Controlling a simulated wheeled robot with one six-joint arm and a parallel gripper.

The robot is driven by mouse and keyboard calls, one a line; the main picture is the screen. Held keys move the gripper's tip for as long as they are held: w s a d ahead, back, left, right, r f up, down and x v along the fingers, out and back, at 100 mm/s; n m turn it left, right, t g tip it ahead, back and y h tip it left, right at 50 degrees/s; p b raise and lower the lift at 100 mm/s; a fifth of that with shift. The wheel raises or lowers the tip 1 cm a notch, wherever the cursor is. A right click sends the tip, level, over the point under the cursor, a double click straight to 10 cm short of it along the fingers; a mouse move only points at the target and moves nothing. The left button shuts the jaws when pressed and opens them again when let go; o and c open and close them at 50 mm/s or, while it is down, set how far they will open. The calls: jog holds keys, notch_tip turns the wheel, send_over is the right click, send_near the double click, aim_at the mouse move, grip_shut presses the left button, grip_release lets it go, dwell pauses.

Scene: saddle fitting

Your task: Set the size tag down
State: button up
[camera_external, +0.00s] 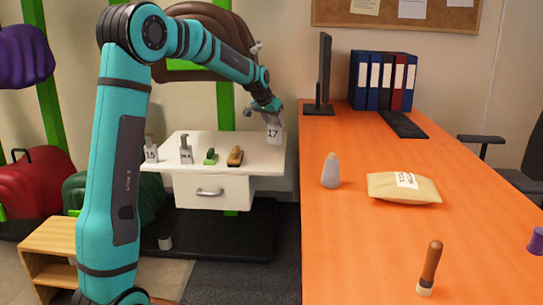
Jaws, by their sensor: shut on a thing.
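The size tag (273,132) is a small pale piece marked 17. My gripper (268,109) is shut on it and holds it at the right side of the white drawer cabinet, close to the orange desk's left edge. I cannot tell whether the tag touches the cabinet top. Two other tags stand on the white cabinet top (262,158): one marked 15 (151,152) at the left and a second tag (186,152) to its right, its number unclear.
A green brush (210,157) and a brown brush (235,156) lie on the cabinet top. The orange desk (350,240) holds a grey bottle (330,171), a padded envelope (403,188), a wooden-handled tool (430,267), binders (383,80) and a monitor (324,75).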

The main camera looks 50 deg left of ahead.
jog(key=w+d+r+m+h, duration=0.1)
jog(key=w+d+r+m, duration=0.2)
jog(key=d, duration=0.9)
jog(key=w+d+r+m+h, duration=0.2)
jog(key=w+d+r, duration=0.15)
jog(key=d, duration=0.75)
jog(key=w+d+r+m+h, duration=0.15)
jog(key=w+d, duration=0.25)
jog(key=d, duration=0.8)
jog(key=shift+m+y, duration=0.25)
jog(key=shift+y, duration=0.1)
jog(key=shift+w+f, duration=0.2)
jog(key=shift+f, duration=4.05)
jog(key=shift+f, duration=0.1)
jog(key=o, duration=1.3)
jog(key=v, duration=1.2)
